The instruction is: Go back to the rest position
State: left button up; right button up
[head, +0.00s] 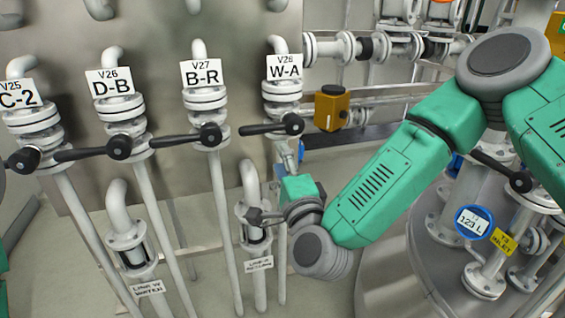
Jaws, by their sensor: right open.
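My right arm comes in from the right, with green links and grey joints. Its right gripper (258,216) is small in the picture, below the valve labelled W-A (284,67) and in front of the pipes there. My left gripper is not in view; only slivers of grey and green show at the left edge.
Labelled valves C-2 (20,95), D-B (114,81) and B-R (204,73) stand in a row, with black levers (180,139) sticking out. An orange box (331,107) sits on pipework behind. A metal vessel (400,285) with a round blue-rimmed tag (474,222) stands at right.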

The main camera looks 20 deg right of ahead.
jog(key=shift+s+f, duration=0.1)
jog(key=shift+s, duration=0.3)
jog(key=s+f+n+g+y+p, duration=0.2)
jog(key=s+f+n+g, duration=0.4)
jog(key=f, duration=0.5)
jog(key=s+f+n+g+y+p, duration=0.1)
jog(key=s+f+n+g, duration=0.45)
jog(key=s+f, duration=0.45)
jog(key=s+d+f+n+g+h+p, duration=0.1)
jog(key=s+d+f+n+g+h, duration=0.1)
jog(key=s+d, duration=0.5)
jog(key=s+d+f+n+g+h+p, duration=0.1)
jog(key=s+d+f+n+g, duration=0.4)
jog(key=s, duration=0.6)
jog(key=shift+s+d+f+g+h+p, duration=0.2)
jog(key=shift+s+d+g+h+p, duration=0.25)
jog(key=shift+d, duration=0.6)
jog(key=shift+w, duration=0.15)
